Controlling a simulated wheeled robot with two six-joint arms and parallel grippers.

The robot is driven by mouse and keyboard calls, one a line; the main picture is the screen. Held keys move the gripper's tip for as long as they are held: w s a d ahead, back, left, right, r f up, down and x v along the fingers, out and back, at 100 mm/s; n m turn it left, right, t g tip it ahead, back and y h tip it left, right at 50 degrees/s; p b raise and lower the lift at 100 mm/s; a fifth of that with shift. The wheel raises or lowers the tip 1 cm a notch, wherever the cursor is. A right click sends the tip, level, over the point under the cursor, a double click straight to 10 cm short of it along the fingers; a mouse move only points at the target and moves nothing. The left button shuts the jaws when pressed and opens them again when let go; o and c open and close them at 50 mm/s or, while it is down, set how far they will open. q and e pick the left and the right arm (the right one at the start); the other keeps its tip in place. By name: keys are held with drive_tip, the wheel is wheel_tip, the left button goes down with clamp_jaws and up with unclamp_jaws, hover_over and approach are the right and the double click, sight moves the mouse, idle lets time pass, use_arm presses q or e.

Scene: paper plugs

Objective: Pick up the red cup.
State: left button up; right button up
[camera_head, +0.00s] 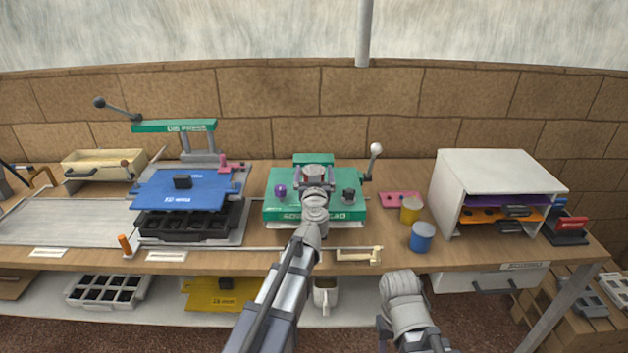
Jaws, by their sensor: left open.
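My left gripper (317,181) is open over the green press (350,210) in the middle of the bench. A small dull reddish patch shows between its fingers; I cannot tell whether it is the red cup, as the gripper and wrist cover most of it. No other red cup shows clearly. A yellow cup (410,210) and a blue cup (422,238) stand to the right of the press. A part of my right arm shows at the bottom right of centre, but its fingers do not show.
A white open-fronted cabinet (500,168) stands on the right, and a pink plate (399,199) lies left of it. The press's lever (374,160) rises on its right. A blue plate (180,190) and the lid press (173,126) are on the left. A beige mug (325,296) is below the bench.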

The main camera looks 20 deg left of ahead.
sight(314, 170)
use_arm(q)
drive_tip(key=c, duration=1.2)
drive_tip(key=shift+r, duration=0.1)
drive_tip(key=shift+c, duration=0.2)
wheel_tip(314, 170, up, 10)
drive_tip(key=p, duration=1)
